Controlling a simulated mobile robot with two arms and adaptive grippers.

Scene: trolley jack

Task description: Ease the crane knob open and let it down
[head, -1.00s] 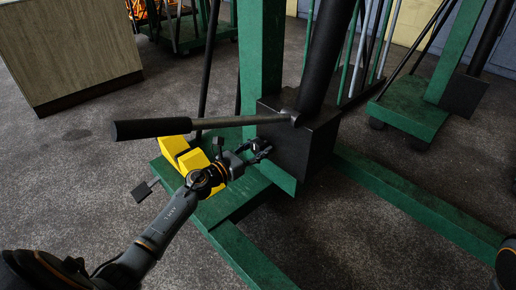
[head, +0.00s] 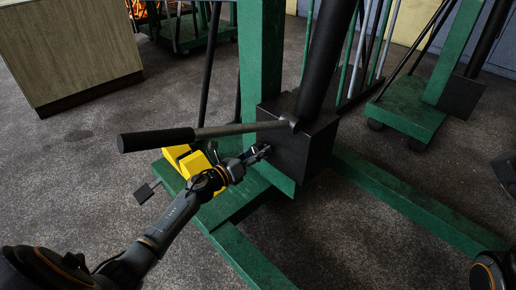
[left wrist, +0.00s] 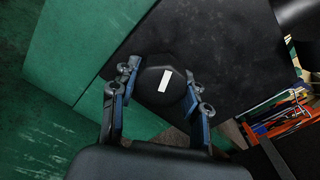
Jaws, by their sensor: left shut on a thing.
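The crane knob (left wrist: 150,86) is black and many-sided, with a white mark on its face, in the left wrist view. It sits at the dark block (left wrist: 215,50) at the foot of the crane's post. My left gripper (head: 264,150) is shut on the knob, with one finger on each side of it in the left wrist view (left wrist: 158,92). In the head view the gripper largely hides the knob. The dark block (head: 300,150) shows behind it. Part of what looks like my right gripper (head: 506,172) shows at the right edge; its fingers are unclear.
A long pump handle (head: 160,139) reaches left from the block, just above my left gripper. Yellow wedges (head: 190,160) lie on the green crane base (head: 235,195). A green leg (head: 410,205) runs right. A wooden cabinet (head: 70,45) stands at back left.

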